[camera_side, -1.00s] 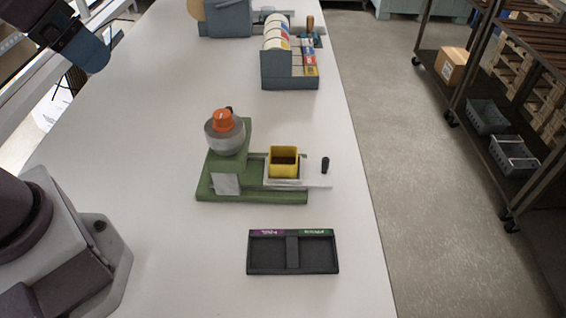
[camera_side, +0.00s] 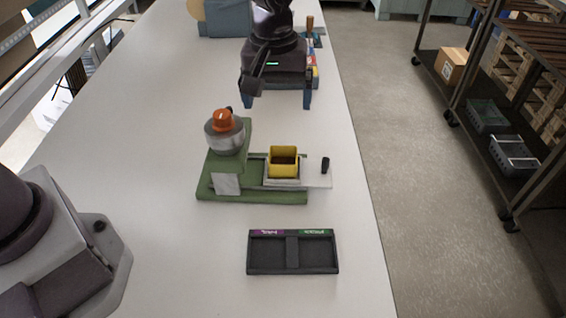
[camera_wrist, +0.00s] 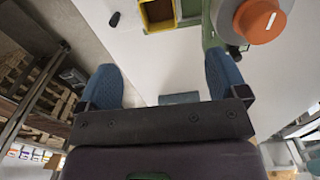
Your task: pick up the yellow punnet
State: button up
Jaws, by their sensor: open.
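The yellow punnet (camera_side: 283,159) is a small open-topped box with a dark inside. It sits upright on the pale sliding plate (camera_side: 300,180) of a green machine (camera_side: 222,181). It also shows at the top edge of the wrist view (camera_wrist: 159,14), partly cut off. My gripper (camera_side: 277,103) is open and empty, with blue fingers spread wide. It hangs above the table behind the machine, apart from the punnet.
A black two-compartment tray (camera_side: 292,252) lies in front. A label rack is partly hidden behind my gripper.

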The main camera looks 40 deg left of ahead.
send_near(283, 160)
jog(key=s+d, duration=0.2)
jog(key=d, duration=0.1)
jog(key=shift+f+n, duration=0.25)
jog(key=shift+n, duration=0.05)
jog(key=shift+a+f, duration=0.15)
jog(key=shift+f, duration=1.4)
jog(key=shift+a+f, duration=0.15)
jog(key=shift+f, duration=1.45)
jog(key=c, duration=1)
